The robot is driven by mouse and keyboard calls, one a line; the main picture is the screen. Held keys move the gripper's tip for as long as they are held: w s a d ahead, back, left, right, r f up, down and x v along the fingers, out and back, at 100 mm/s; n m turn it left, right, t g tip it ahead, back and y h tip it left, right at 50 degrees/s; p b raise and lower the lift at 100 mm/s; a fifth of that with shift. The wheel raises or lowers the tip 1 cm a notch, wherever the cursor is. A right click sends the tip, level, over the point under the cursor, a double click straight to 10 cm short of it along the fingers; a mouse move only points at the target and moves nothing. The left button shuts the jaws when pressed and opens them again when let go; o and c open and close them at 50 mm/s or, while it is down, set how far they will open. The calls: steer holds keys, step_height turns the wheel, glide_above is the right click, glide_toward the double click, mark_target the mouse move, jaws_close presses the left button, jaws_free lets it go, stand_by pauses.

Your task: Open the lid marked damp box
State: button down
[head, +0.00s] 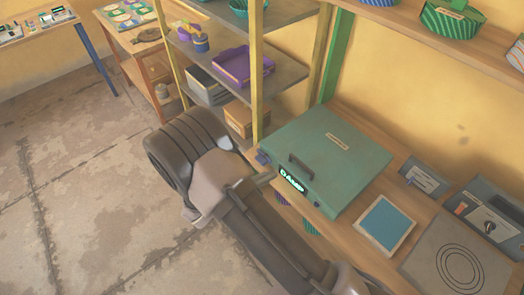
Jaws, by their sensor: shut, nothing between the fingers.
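The damp box (334,155) is a green case with a flat lid on the wooden bench, its lid down. A dark handle (301,167) sits near the lid's front edge, and a lit "DAMP" label (292,180) is on the front face. A small blue part (262,157) is at its left corner. My arm crosses in front of the box's left side. My gripper (265,178) is mostly hidden behind the arm; only a small grey part shows, close to the box's front left corner. It looks shut, and I see nothing held. I cannot tell whether it touches the box.
A blue-topped pad (384,223), a plate with rings (458,264) and a grey device (487,214) are right of the box. Shelves with a purple tray (244,66) are at left. A high shelf holds striped bowls. Floor at left is clear.

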steer(key=b+x, duration=0.1)
steer(key=x, duration=0.9)
steer(key=shift+w+d+f, duration=0.1)
steer(key=shift+w+f, duration=0.05)
steer(key=shift+f, duration=0.1)
